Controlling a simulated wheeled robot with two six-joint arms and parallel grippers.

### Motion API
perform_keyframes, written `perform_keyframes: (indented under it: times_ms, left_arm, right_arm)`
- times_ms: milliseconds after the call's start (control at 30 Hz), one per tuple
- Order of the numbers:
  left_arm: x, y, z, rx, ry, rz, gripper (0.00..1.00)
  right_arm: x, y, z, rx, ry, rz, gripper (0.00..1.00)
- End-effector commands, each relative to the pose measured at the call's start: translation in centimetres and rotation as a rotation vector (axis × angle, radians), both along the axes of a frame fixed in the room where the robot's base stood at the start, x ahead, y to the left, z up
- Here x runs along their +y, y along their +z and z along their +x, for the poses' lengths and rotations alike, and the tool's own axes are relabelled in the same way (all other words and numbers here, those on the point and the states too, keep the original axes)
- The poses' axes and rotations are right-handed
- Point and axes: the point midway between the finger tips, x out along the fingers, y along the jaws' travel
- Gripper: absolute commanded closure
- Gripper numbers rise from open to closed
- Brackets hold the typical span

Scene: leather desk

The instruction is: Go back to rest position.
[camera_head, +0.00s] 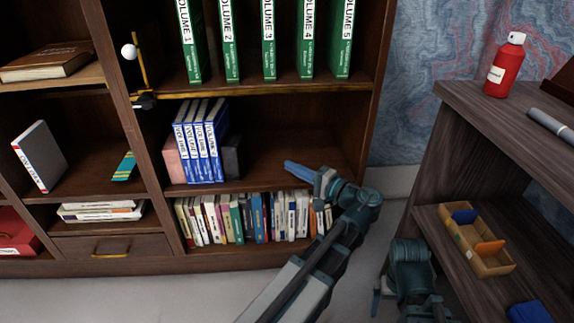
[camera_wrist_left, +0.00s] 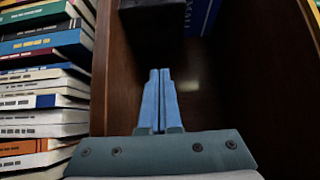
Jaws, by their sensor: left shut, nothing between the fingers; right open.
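My left gripper (camera_head: 288,164) reaches into the middle shelf of the brown bookcase (camera_head: 372,100) in the head view. Its blue fingers are shut with nothing between them. They point left, apart from the black block (camera_head: 232,155) beside the blue volumes (camera_head: 202,150). The left wrist view also shows the closed fingers (camera_wrist_left: 158,75), with the black block (camera_wrist_left: 150,18) ahead of them. My right gripper (camera_head: 377,297) is low at the lower right, beside the dark side desk, and is open and empty.
Several green volumes (camera_head: 268,45) stand on the shelf above. A row of mixed books (camera_head: 262,217) fills the shelf below. The side desk (camera_head: 475,110) at right holds a red spray can (camera_head: 505,66) and, lower down, a tan divided box (camera_head: 487,262). Grey floor lies in front.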

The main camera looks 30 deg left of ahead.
Motion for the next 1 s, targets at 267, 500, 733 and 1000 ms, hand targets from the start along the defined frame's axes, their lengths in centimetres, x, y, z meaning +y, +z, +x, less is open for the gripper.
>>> perform_keyframes:
  times_ms: [267, 500, 733, 1000]
  left_arm:
    - [-0.1, 0.0, 0.0, 0.000, 0.000, -0.001, 1.00]
    - [-1.3, -0.5, -1.8, 0.049, -0.009, -0.212, 1.00]
    - [-7.8, -3.1, -6.5, 0.194, -0.028, -0.712, 1.00]
    - [-16.8, -3.5, -12.0, 0.355, -0.042, -1.149, 1.00]
  right_arm:
    - [0.0, 0.0, 0.0, 0.000, 0.000, 0.000, 0.00]
    - [0.0, 4.3, 0.0, 0.001, 0.002, 0.000, 0.00]
    - [0.0, 11.7, -0.1, 0.003, 0.007, -0.002, 0.00]
    - [-0.1, 17.0, -0.1, 0.005, 0.012, -0.003, 0.00]
